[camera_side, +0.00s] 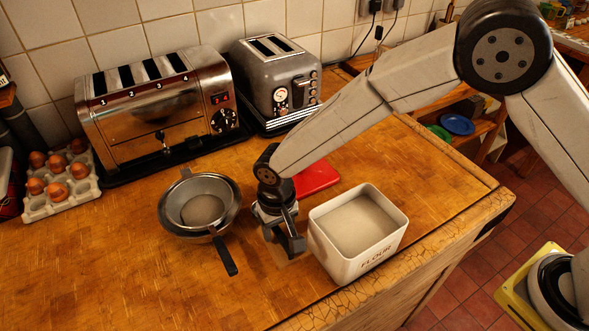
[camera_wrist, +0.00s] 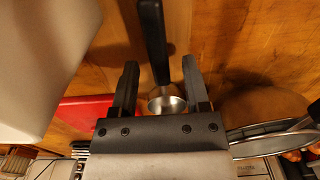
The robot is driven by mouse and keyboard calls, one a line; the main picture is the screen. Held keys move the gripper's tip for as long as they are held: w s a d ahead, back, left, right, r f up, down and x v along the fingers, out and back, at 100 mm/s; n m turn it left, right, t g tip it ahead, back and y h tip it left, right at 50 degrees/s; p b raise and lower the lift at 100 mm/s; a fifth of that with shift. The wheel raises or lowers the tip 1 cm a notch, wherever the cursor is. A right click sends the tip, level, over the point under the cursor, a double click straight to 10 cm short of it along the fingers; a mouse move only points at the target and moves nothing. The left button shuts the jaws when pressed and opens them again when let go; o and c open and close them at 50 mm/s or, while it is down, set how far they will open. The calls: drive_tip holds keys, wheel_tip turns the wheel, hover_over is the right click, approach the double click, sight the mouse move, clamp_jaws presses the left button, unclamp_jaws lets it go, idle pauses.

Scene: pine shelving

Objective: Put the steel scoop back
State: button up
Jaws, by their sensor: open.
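The steel scoop shows in the wrist view with a small round metal bowl (camera_wrist: 167,103) and a long black handle (camera_wrist: 152,40). My gripper (camera_wrist: 159,66) is open, with one finger on each side of the handle and a gap on both sides. In the side view my gripper (camera_side: 285,243) is low over the wooden counter, just left of the white flour tin (camera_side: 352,264). There the scoop is mostly hidden by my gripper, and I cannot make it out clearly. The tin is open at the top, with pale flour inside. It also fills the upper left of the wrist view (camera_wrist: 40,60).
A metal sieve (camera_side: 200,186) with a black handle rests over a bowl, left of my gripper. A red board (camera_side: 316,178) lies behind. Two toasters (camera_side: 160,108) (camera_side: 276,82) and an egg tray (camera_side: 62,205) line the back. The front left counter is clear.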

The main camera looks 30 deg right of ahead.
sight(279, 232)
wheel_tip(279, 232, up, 11)
idle(0.5)
idle(0.5)
drive_tip(key=s+d+r+t, duration=0.1)
drive_tip(key=s+d, duration=0.2)
drive_tip(key=d, duration=1.5)
drive_tip(key=s+d+f+t, duration=0.1)
drive_tip(key=s+d, duration=0.8)
drive_tip(key=d, duration=0.1)
drive_tip(key=shift+d, duration=0.2)
